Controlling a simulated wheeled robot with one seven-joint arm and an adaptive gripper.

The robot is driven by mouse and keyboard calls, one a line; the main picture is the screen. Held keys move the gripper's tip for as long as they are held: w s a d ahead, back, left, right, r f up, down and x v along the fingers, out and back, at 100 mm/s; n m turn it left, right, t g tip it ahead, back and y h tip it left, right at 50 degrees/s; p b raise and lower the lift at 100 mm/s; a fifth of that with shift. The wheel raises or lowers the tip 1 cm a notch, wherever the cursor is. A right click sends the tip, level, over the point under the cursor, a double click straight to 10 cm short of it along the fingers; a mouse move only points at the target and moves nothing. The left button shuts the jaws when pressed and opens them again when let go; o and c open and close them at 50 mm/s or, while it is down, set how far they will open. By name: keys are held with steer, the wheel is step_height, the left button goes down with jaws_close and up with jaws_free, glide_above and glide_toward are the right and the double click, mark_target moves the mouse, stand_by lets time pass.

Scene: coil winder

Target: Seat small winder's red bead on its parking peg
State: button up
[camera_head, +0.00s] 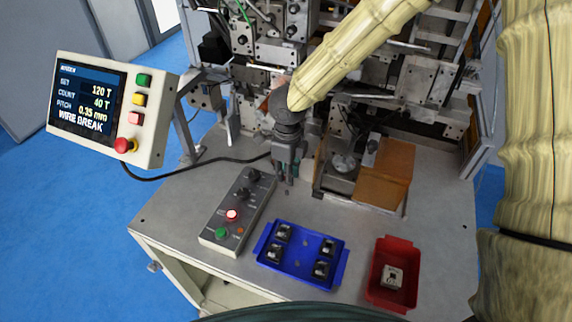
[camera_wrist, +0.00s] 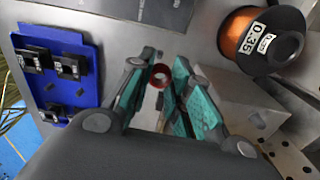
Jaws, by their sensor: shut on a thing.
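My gripper (camera_head: 287,178) points down over the grey machine table, in front of the winder (camera_head: 300,50). In the wrist view its teal-padded fingers (camera_wrist: 158,70) stand on either side of a small red ring-shaped bead (camera_wrist: 159,77), and they are shut on it. The bead's open hole faces the camera. The bead cannot be made out in the head view. I cannot pick out the parking peg with certainty in either view.
A blue tray (camera_head: 300,258) with several black parts, a red bin (camera_head: 380,292) with one part, and a button box (camera_head: 215,238) with a lit red button stand nearby. A copper wire spool (camera_wrist: 238,32) is right of the fingers. The display panel (camera_head: 92,108) reads WIRE BREAK.

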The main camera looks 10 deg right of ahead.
mark_target(287, 190)
steer(key=shift+f+b, duration=2.55)
steer(key=shift+f+b, duration=0.35)
steer(key=shift+f, duration=0.7)
steer(key=o, duration=0.7)
step_height(287, 190, up, 12)
